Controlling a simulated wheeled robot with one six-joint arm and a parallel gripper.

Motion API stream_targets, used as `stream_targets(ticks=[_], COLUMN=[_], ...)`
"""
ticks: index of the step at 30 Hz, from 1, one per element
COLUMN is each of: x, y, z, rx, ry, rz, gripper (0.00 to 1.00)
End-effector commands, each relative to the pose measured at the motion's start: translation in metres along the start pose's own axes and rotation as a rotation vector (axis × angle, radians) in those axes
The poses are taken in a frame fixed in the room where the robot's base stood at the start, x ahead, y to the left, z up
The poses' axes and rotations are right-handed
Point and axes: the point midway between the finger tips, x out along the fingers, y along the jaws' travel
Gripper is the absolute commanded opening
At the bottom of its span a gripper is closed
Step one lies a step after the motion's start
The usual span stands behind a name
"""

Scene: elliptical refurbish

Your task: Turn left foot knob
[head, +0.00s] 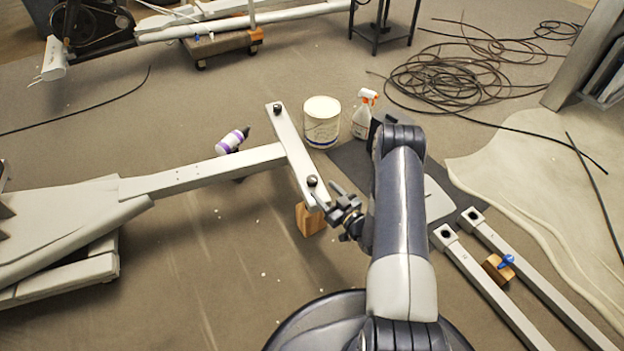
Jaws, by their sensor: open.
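A pale crossbar (294,148) sits at the end of a long light grey beam (205,173). It carries two black knobs, a far knob (277,107) and a near knob (312,181). A wooden block (309,219) is under the crossbar's near end. My gripper (327,196) is open, just to the right of and below the near knob. It appears empty, and its fingers overlap the crossbar's near end in the picture. I cannot tell whether they touch the bar or the knob.
A white tub (321,121) and a spray bottle (364,114) stand right of the crossbar. A purple-banded bottle (232,140) lies behind the beam. Two pale rails (492,288) and a wooden block with a blue clamp (498,267) lie right. Black cable (450,80) is coiled behind.

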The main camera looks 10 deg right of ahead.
Motion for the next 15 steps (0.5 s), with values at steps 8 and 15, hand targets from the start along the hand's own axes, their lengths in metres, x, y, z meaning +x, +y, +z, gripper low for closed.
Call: stream_targets(ticks=[8,15], x=[0.053,0.073], y=[-0.001,0.0], z=[0.003,0.001], rx=[-0.001,0.0], ry=[0.001,-0.001], rz=[-0.002,0.0], gripper=[0.55,0.55])
